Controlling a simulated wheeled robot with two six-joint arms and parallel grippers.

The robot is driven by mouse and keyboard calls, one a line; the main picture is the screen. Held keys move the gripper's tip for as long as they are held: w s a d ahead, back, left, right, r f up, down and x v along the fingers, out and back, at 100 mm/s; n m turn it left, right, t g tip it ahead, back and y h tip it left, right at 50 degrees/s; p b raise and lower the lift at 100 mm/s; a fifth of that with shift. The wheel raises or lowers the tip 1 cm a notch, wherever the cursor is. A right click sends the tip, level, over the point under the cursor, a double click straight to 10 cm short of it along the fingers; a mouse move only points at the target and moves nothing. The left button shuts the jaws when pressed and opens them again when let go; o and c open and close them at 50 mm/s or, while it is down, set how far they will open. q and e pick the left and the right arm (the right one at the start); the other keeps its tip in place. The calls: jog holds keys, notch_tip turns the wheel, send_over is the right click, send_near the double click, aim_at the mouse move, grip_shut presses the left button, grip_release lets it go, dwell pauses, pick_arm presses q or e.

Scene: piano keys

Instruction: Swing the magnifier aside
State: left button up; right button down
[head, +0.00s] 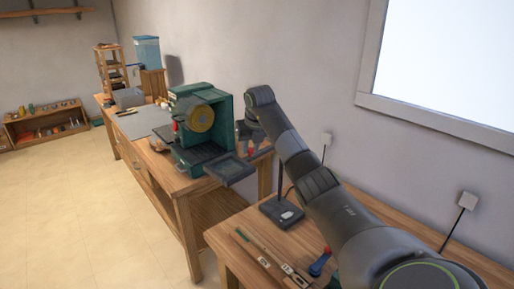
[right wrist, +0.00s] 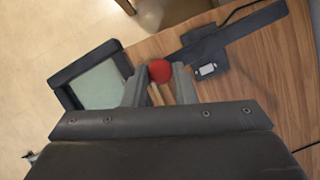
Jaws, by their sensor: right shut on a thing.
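The magnifier has a square pane in a dark frame (head: 229,169), which hangs near the end of the green machine's bench. In the right wrist view its pale pane (right wrist: 97,80) is at the left. Its dark base with a white switch (head: 283,213) stands on the nearer wooden table; the base also shows in the right wrist view (right wrist: 207,71). My right gripper (head: 250,146) is shut on the magnifier's red knob (right wrist: 160,71), between frame and arm. The fingers hide part of the knob. My left gripper is out of view.
A blue-handled tool (head: 320,262) and other hand tools lie at the nearer table's front. The floor at left is clear.

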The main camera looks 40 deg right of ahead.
jog(key=shift+w+a+r+m, duration=0.15)
jog(key=shift+w+m, duration=0.15)
jog(key=shift+w, duration=0.25)
jog(key=shift+w+h, duration=0.2)
jog(key=shift+h, duration=0.1)
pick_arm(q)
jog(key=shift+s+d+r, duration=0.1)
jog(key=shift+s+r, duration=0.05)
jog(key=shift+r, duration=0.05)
pick_arm(e)
jog(key=c, duration=1.4)
grip_release()
jog(key=shift+c, duration=0.2)
jog(key=shift+o, duration=1.4)
jog(key=shift+w, duration=0.1)
